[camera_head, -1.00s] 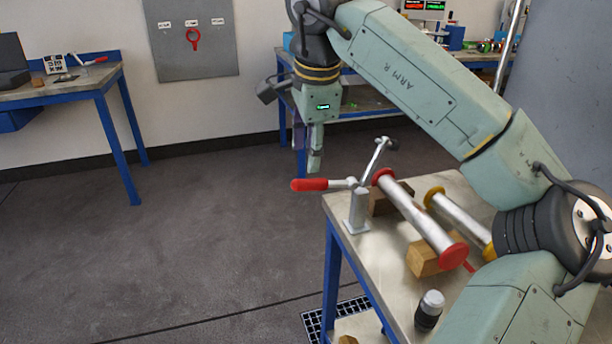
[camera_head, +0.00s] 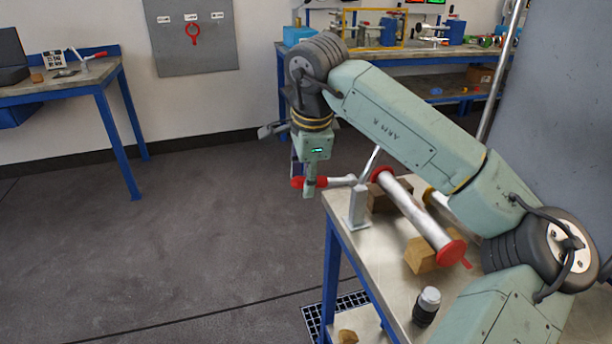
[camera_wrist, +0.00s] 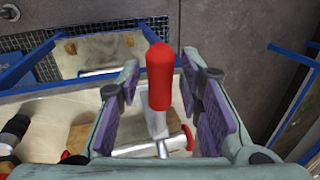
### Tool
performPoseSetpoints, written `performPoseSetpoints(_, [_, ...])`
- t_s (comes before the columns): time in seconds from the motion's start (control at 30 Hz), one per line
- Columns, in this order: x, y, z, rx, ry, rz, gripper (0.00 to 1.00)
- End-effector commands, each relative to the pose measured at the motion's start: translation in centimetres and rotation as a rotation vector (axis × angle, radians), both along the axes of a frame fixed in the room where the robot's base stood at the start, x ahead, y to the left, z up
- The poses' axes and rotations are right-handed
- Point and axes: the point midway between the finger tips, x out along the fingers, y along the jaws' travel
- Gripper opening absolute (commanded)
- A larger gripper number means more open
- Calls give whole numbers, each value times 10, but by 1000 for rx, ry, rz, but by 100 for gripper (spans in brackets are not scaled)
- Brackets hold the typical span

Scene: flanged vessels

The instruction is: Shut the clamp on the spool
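The bar's upper end is hidden behind my arm. The spool (camera_head: 416,214), a silver tube with red end flanges, lies on wooden blocks beside the clamp. My gripper (camera_head: 309,190) points down at the handle. In the wrist view, my gripper (camera_wrist: 160,72) is open, with the red handle (camera_wrist: 160,76) between its purple pads and gaps on both sides.
Wooden blocks (camera_head: 421,256) support the spool on the bench (camera_head: 385,262). A dark, silver-capped cylinder (camera_head: 427,307) stands near the front. A yellow-flanged part is mostly hidden behind my arm. Open floor lies left of the bench; a left table (camera_head: 60,88) and back bench (camera_head: 440,72) stand farther off.

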Motion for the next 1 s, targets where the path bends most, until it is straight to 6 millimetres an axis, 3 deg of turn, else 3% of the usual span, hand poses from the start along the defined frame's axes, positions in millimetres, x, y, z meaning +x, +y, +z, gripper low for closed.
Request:
performPoseSetpoints(0.47, [0, 0, 0, 0, 0, 0, 0])
performPoseSetpoints(1.0, [0, 0, 0, 2, 2, 0, 0])
